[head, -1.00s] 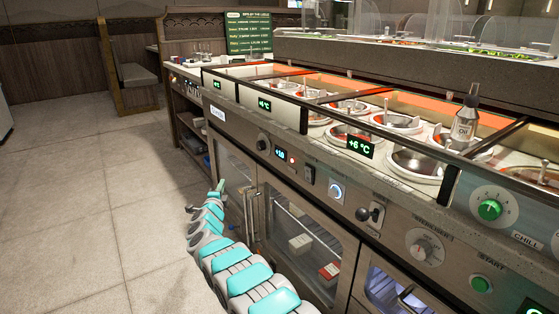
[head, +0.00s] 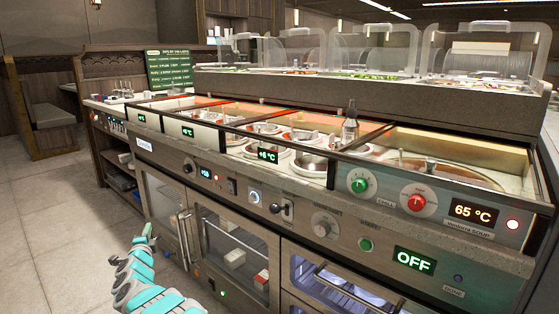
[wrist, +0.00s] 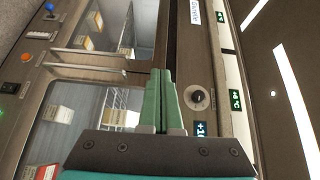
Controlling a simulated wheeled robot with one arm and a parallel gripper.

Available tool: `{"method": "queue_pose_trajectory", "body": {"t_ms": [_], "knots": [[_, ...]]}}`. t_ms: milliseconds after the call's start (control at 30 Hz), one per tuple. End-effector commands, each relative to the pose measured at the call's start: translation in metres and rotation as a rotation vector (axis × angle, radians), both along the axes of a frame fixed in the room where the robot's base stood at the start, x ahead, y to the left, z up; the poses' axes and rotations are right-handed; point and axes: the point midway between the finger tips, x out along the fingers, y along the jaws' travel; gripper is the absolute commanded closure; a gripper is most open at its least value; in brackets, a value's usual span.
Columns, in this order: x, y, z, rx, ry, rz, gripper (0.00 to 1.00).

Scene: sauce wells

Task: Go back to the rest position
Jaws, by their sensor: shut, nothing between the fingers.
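My gripper (wrist: 162,100) is shut and empty in the wrist view, its two green fingers side by side. Behind it in that view are the counter's front panel and glass doors, seen turned on their side. In the head view, my arm stretches low in front of the counter. My gripper (head: 147,229) shows there as a small green tip, apart from the cabinet doors.
The sauce counter (head: 300,190) runs across the head view, with wells, a bottle (head: 350,125) and a control panel. Glass doors (head: 232,245) are below. A green menu board (head: 168,67) stands at the far end. Open tiled floor (head: 50,230) lies to the left.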

Motion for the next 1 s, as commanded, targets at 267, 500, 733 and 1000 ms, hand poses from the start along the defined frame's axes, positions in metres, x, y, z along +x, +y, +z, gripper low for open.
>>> {"method": "queue_pose_trajectory", "body": {"t_ms": [267, 500, 733, 1000], "knots": [[0.008, -0.01, 0.024, -0.065, 0.001, 0.042, 1.0], [0.016, -0.03, 0.049, -0.164, 0.014, 0.099, 1.0], [0.018, -0.074, 0.087, -0.328, 0.047, 0.187, 1.0], [-0.004, -0.15, 0.112, -0.557, 0.134, 0.304, 1.0]]}}
